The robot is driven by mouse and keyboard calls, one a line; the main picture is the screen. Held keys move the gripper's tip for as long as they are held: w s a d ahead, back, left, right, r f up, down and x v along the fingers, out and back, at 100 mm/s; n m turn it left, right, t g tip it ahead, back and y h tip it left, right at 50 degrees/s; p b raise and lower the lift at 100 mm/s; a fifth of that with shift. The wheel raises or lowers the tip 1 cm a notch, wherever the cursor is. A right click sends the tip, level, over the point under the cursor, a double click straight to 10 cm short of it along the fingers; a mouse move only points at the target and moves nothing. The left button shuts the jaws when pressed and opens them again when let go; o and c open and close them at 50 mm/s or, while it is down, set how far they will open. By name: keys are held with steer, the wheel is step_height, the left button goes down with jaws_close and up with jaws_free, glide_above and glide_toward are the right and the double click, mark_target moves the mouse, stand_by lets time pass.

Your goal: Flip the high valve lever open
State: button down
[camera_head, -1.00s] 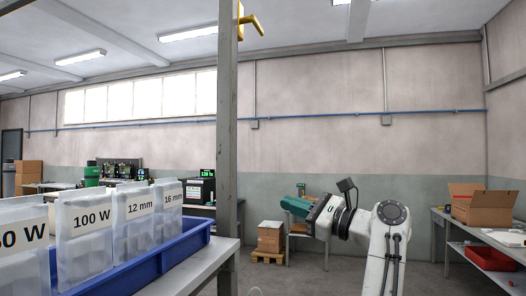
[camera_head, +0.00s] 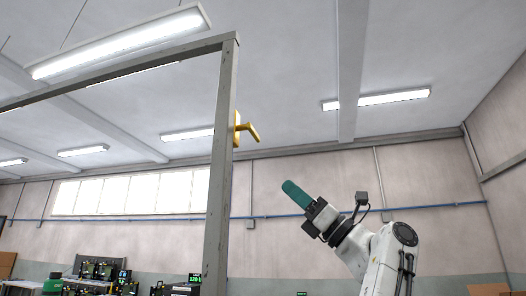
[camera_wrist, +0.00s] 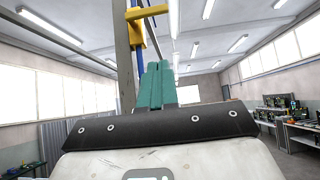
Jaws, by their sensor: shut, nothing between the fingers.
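The yellow valve lever (camera_head: 246,131) sits high on the grey upright post (camera_head: 218,170), on a yellow mount. Its handle sticks out to the right of the post and slants slightly down at its end. In the wrist view the lever (camera_wrist: 148,13) shows at the top, above and slightly left of my fingers, with a gap between. My gripper (camera_head: 291,187) has green fingers that are closed together and empty. It is below and to the right of the lever, pointing up and left. In the wrist view the gripper (camera_wrist: 156,66) points up toward the ceiling.
A grey crossbeam (camera_head: 130,68) runs left from the post's top. A ceiling lamp (camera_head: 120,42) hangs near it. Benches with equipment (camera_head: 100,274) stand low at the left. The air between my gripper and the lever looks clear.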

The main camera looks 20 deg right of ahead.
steer(key=shift+r, duration=0.1)
steer(key=s+d+r+p+x, duration=0.1)
steer(key=p+x, duration=0.5)
steer(key=x, duration=0.6)
steer(key=shift+r+p, duration=0.3)
steer(key=shift+r, duration=0.45)
